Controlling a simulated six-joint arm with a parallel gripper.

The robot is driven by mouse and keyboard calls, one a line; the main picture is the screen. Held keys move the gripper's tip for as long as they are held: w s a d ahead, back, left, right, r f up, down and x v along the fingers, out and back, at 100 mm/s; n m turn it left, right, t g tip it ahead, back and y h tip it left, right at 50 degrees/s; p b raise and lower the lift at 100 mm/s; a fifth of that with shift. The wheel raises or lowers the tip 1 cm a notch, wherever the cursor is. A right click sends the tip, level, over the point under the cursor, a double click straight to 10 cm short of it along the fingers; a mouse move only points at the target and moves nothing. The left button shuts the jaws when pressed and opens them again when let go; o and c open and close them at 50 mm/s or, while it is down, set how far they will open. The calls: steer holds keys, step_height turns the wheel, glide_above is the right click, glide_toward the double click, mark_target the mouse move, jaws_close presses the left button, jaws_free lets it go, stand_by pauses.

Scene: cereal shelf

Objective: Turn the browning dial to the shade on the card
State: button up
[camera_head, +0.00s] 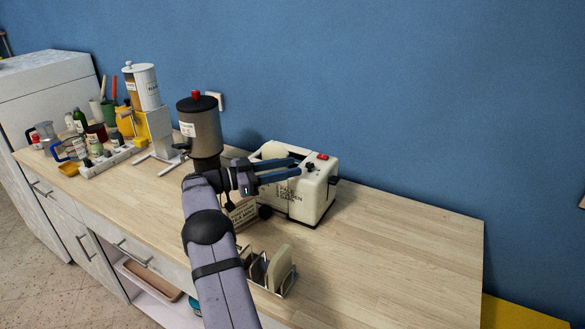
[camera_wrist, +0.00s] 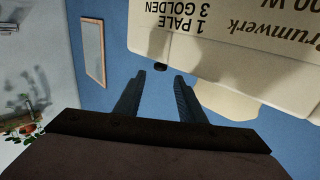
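The cream toaster (camera_head: 318,200) stands on the counter, with a "1 PALE 3 GOLDEN" legend on its side; the legend is upside down in the wrist view (camera_wrist: 178,18). A small black knob (camera_head: 310,167) sits on its top, and a round black knob (camera_head: 265,212) shows low at its left; I cannot tell which is the browning dial. A printed card (camera_head: 241,214) stands left of the toaster, partly behind my arm, its text too small to read. My gripper (camera_head: 299,167) is open and empty, with its blue fingertips over the toaster's top, just left of the small black knob.
A red button (camera_head: 322,156) is beside the small knob. A toast rack (camera_head: 284,288) holds bread slices at the front. A dark-lidded canister (camera_head: 200,130) stands left of the toaster. The counter's right side (camera_head: 400,240) is clear.

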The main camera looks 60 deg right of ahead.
steer(key=s+d+r+h, duration=0.1)
steer(key=r, duration=0.1)
steer(key=s+d+r+h, duration=0.1)
steer(key=d+r, duration=0.1)
steer(key=s+d+r+h, duration=0.1)
steer(key=r, duration=0.1)
steer(key=shift+s+d+r+n+h, duration=0.1)
steer(key=shift+s+d+n+h, duration=0.15)
steer(key=shift+n+h, duration=0.15)
steer(key=s+d+r+n+t+h, duration=0.25)
steer(key=r+n+t+h, duration=0.2)
steer(key=t, duration=0.25)
steer(key=n+t+y, duration=0.2)
steer(key=n+t, duration=0.5)
steer(key=t, duration=0.3)
glide_above(310, 166)
steer(key=s, duration=0.2)
step_height(310, 166, down, 5)
steer(key=shift+a+f, duration=0.1)
steer(key=a+f+n+t+y, duration=0.1)
steer(key=a+f+t+y, duration=0.25)
steer(key=a+f, duration=0.2)
steer(key=shift+g, duration=0.45)
steer(key=shift+s+p+x, duration=0.15)
steer(key=shift+p+x, duration=0.65)
steer(key=shift+x, duration=1)
steer(key=shift+s+p+x, duration=0.15)
steer(key=shift+p+x, duration=0.6)
steer(key=shift+x, duration=1)
steer(key=shift+d+f, duration=0.15)
